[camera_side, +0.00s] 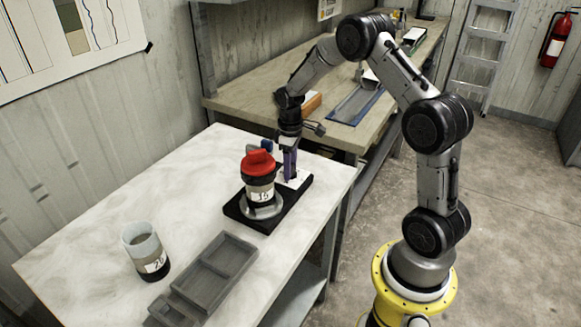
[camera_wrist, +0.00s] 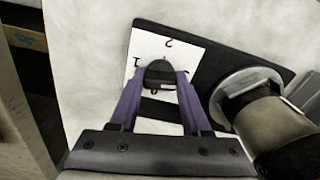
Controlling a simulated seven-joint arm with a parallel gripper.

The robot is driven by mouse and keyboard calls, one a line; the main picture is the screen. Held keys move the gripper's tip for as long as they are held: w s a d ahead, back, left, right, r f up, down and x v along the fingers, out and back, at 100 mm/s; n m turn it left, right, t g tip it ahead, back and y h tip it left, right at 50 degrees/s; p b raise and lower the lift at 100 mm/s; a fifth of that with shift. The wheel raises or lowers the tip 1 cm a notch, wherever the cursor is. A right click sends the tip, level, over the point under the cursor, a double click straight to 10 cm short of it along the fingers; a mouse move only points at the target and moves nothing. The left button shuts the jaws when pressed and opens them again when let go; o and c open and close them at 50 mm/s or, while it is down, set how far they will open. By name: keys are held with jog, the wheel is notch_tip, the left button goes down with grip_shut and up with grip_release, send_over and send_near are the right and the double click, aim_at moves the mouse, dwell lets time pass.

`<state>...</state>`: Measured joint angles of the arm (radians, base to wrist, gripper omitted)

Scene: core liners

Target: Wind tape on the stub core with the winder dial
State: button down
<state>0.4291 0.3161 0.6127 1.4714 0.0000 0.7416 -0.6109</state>
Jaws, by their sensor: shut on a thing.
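The black winder base (camera_side: 237,210) sits on the pale table. On it stands a short core (camera_side: 261,192) with a numbered white label and a red cap (camera_side: 257,162). The wrist view shows part of this core at right (camera_wrist: 262,118). The winder dial is a black knob (camera_wrist: 160,72) on a white marked card (camera_wrist: 146,45); a "2" shows above the knob. My gripper (camera_side: 290,176) points down at the dial, beside the core. Its purple fingers (camera_wrist: 161,82) are shut on the knob from both sides and hide part of the card.
A second, translucent-topped core (camera_side: 146,250) with a dark base and white label stands at the table's left. An empty grey divided tray (camera_side: 213,272) lies at the front. A wooden bench (camera_side: 260,82) stands behind. The table's left back is clear.

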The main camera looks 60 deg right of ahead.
jog(key=shift+r+m, duration=0.1)
jog(key=shift+m, duration=0.7)
jog(key=shift+c, duration=1.8)
grip_release()
notch_tip(320, 180, up, 14)
